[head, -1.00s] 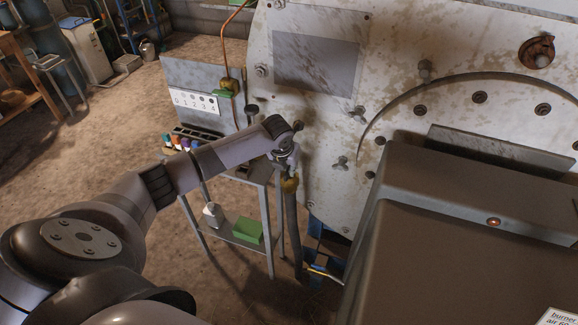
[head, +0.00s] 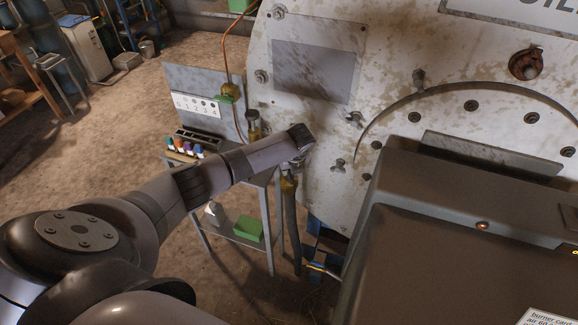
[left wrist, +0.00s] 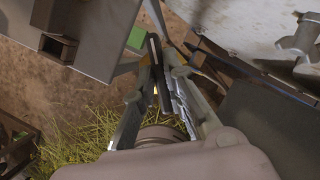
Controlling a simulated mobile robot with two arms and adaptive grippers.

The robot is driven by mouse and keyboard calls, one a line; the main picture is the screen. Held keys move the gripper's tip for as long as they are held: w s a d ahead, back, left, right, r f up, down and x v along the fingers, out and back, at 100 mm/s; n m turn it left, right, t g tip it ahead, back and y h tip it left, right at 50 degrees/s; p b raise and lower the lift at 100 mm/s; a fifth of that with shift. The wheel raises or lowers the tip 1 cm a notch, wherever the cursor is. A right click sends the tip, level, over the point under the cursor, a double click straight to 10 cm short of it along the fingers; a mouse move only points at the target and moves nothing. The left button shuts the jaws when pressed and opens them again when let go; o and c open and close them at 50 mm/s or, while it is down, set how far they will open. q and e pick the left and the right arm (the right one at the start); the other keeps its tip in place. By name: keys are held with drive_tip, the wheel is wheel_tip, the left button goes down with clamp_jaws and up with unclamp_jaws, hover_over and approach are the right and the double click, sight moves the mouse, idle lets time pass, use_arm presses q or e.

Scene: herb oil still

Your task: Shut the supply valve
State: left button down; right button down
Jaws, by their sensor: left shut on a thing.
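My left gripper (head: 292,168) is at the upper end of the hose beside the boiler front, largely hidden by its own wrist in the head view. It is at a brass valve (head: 289,186) on top of a thick dark hose (head: 292,225). In the left wrist view the fingers (left wrist: 160,75) are closed on a thin dark bar (left wrist: 158,72), which looks like the valve's lever. How far the lever is turned cannot be told. My right gripper is not in view.
The stained boiler front (head: 400,60) stands close on the right, with wing nuts sticking out. A dark burner casing (head: 460,240) fills the lower right. A metal stand (head: 235,240) with small bottles (head: 184,148) is left of the hose. Floor farther left is open.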

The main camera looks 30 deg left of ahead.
use_arm(q)
drive_tip(key=n+g, duration=0.1)
drive_tip(key=n, duration=0.2)
drive_tip(key=shift+w+d+n+y, duration=0.1)
drive_tip(key=shift+w+n+y, duration=0.05)
drive_tip(key=shift+n+y, duration=0.25)
drive_tip(key=n+g, duration=0.1)
drive_tip(key=n, duration=0.1)
drive_tip(key=shift+n, duration=0.3)
drive_tip(key=n+g+b, duration=0.1)
drive_tip(key=n+b, duration=0.1)
drive_tip(key=n, duration=0.1)
drive_tip(key=shift+w+n+g+b, duration=0.15)
drive_tip(key=shift+n+g+b, duration=0.15)
drive_tip(key=shift+n+b, duration=0.3)
drive_tip(key=shift+n, duration=0.2)
drive_tip(key=c, duration=1.7)
unclamp_jaws()
drive_tip(key=shift+g, duration=0.3)
drive_tip(key=shift+o, duration=0.2)
